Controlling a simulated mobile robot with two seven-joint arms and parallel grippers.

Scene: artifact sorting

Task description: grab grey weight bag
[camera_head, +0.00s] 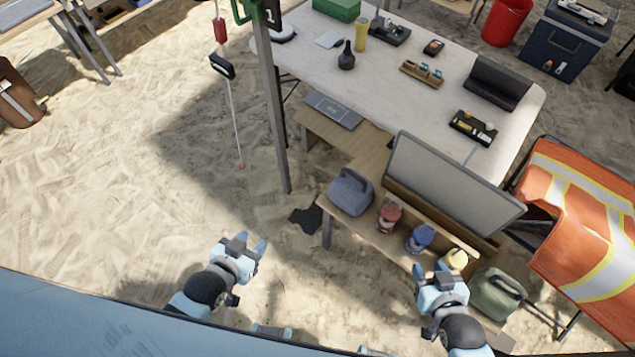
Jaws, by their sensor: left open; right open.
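The grey weight bag (350,193) is a blue-grey rounded block with a handle on top. It sits upright on the left end of a low wooden bench (385,238). My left gripper (249,246) is open and empty over the sand, to the left of and nearer than the bag, clearly apart from it. My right gripper (440,270) is open near the bench's right part, close to a yellow-topped item (455,259), and appears to hold nothing. Whether it touches that item I cannot tell.
A red item (389,217) and a blue item (420,238) stand on the bench right of the bag. A grey panel (450,185) leans behind them. A green handled bag (497,293) is at the right. A metal post (270,110) rises left of the table (390,75). Sand at left is open.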

